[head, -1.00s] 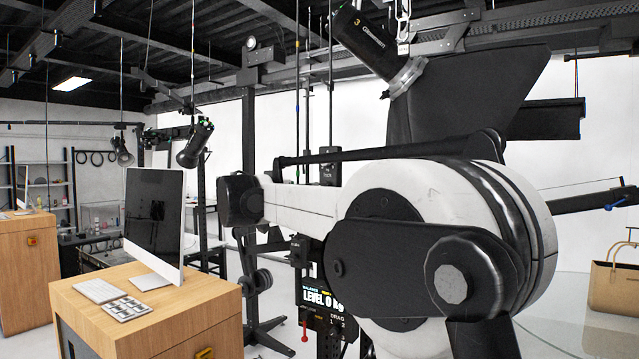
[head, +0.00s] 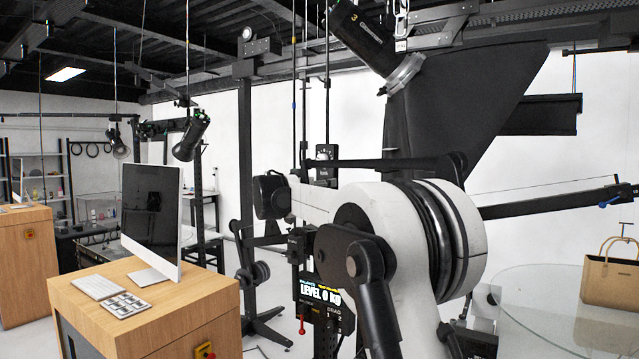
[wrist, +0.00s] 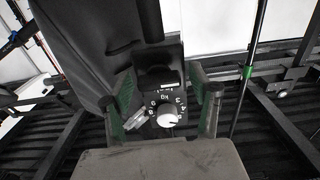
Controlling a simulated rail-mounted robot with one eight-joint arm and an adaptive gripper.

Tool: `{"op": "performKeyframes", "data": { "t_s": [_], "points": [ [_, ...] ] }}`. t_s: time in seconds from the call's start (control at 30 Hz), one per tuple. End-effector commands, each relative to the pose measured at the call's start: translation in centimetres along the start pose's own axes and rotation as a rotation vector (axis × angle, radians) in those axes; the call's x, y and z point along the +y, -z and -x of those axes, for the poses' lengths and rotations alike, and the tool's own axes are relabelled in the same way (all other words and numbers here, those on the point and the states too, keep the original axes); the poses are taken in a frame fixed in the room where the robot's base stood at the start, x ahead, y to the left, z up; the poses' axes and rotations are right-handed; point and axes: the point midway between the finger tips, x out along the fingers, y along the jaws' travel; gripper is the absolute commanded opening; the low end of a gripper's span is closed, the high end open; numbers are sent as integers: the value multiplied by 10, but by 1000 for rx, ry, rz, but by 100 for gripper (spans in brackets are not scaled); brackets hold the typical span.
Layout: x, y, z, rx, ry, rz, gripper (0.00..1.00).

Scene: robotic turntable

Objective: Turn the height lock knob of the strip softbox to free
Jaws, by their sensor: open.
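In the wrist view, a round pale-grey height lock knob (wrist: 168,119) sits on a black panel with white letters and marks around it. I cannot read its setting clearly. A dark control box (head: 327,168) hangs on a vertical pole in the head view, with a small dial on its upper part. My gripper (wrist: 166,100) is open, with one finger on each side of the knob's panel in the picture. I cannot tell whether either finger touches it. In the head view the fingers cannot be made out. A large black softbox (head: 455,115) hangs at upper right.
A desk (head: 150,310) with a monitor (head: 152,215) stands at the left. A glass turntable (head: 550,305) with a tan handbag (head: 610,280) is at the right. Poles and a black bar crowd the arm.

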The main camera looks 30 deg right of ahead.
Motion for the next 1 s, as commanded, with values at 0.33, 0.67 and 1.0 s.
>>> {"op": "performKeyframes", "data": {
  "t_s": [0.33, 0.67, 1.0],
  "points": [
    [0, 0, 0, 0, 0, 0, 24],
    [0, 0, 0, 0, 0, 17, 10],
    [-1, -1, 0, 0, 0, 192, 10]
  ]
}}
